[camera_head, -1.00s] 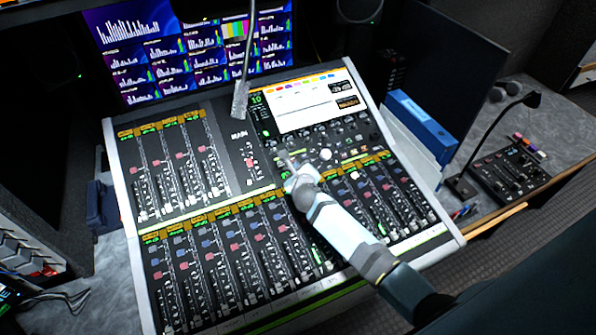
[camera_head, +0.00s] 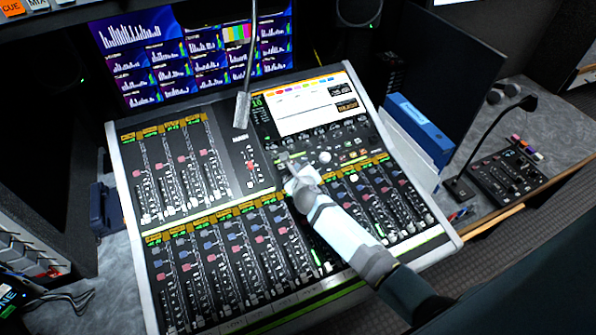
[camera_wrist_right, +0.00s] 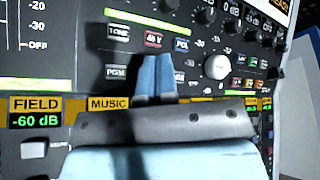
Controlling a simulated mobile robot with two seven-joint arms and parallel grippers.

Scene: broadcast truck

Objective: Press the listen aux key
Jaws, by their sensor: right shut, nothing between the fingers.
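The mixing console (camera_head: 238,182) fills the middle of the head view. My right gripper (camera_head: 285,161) is shut and empty over its centre, just below the screen section. In the right wrist view its blue fingertips (camera_wrist_right: 156,60) are together, in front of a row of small keys. A key labelled PGM (camera_wrist_right: 116,74) shows left of the fingers. Above are keys labelled TONE (camera_wrist_right: 119,33), 48V (camera_wrist_right: 153,40) and POL (camera_wrist_right: 182,45). I cannot read a listen aux label; the fingers hide the panel right of PGM. Whether the tips touch the panel is unclear. My left gripper is out of view.
A white knob (camera_wrist_right: 216,67) stands right of the fingers. The console's bright screen (camera_head: 305,103) is above the gripper. A blue binder (camera_head: 419,130) and a small control box (camera_head: 506,178) are at the right.

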